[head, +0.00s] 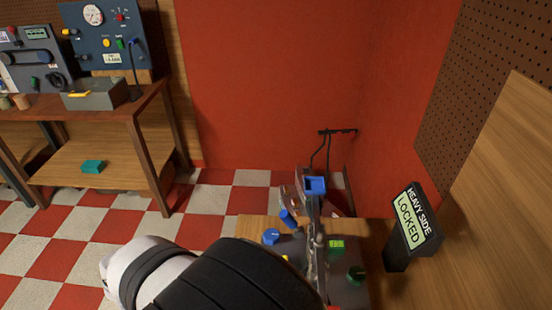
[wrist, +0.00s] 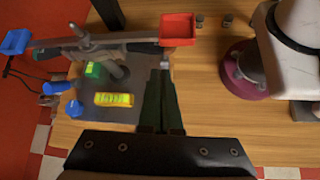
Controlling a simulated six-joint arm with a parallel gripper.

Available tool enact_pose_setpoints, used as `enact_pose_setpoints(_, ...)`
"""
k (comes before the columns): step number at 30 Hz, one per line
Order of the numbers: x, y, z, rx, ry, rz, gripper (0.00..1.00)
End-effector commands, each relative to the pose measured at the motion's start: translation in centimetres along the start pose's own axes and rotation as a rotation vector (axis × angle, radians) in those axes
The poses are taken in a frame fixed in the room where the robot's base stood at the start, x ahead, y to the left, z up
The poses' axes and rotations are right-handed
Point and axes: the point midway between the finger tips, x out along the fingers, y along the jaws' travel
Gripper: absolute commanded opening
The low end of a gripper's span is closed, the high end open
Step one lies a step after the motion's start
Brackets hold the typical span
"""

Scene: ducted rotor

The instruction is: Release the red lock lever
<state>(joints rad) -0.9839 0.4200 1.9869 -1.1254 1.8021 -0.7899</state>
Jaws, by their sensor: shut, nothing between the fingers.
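A balance beam (wrist: 110,41) crosses the upper left of the wrist view, with a blue pan (wrist: 16,41) at one end and a red pan (wrist: 178,28) at the other. The beam stands over a grey panel (wrist: 120,118). I cannot make out a separate red lock lever; only a red sliver shows at the bottom edge of the head view, too small to identify. My gripper (wrist: 162,76) is shut and empty, its dark fingers pointing toward the beam just below the red pan. In the head view my arm hides the gripper. A sign (head: 411,222) reads "HEAVY SIDE LOCKED".
Bare wooden tabletop (wrist: 225,130) lies right of the fingers in the wrist view. A side bench (head: 100,103) with instruments stands at the far left of the head view.

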Motion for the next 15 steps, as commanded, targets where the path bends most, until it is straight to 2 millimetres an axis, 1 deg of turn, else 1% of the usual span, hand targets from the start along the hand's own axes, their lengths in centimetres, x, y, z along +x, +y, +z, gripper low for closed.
enact_pose_setpoints(1,0.4,1.2,2.5,0.142,0.129,-0.059,0.00)
enact_pose_setpoints(2,1.0,1.4,4.0,0.255,0.207,-0.112,0.00)
enact_pose_setpoints(3,2.1,0.8,5.9,0.425,0.285,-0.212,0.00)
enact_pose_setpoints(4,2.9,-0.1,7.1,0.558,0.324,-0.300,0.00)
enact_pose_setpoints(5,3.6,-1.3,8.1,0.692,0.350,-0.395,0.00)
enact_pose_setpoints(6,4.4,-3.1,8.9,0.871,0.373,-0.525,0.00)
enact_pose_setpoints(8,4.9,-5.4,9.6,1.125,0.395,-0.706,0.00)
enact_pose_setpoints(9,5.0,-6.7,9.8,1.285,0.404,-0.821,0.00)
enact_pose_setpoints(12,4.7,-8.6,9.5,1.599,0.415,-1.041,0.00)
enact_pose_setpoints(15,4.4,-9.2,9.2,1.741,0.417,-1.145,0.00)
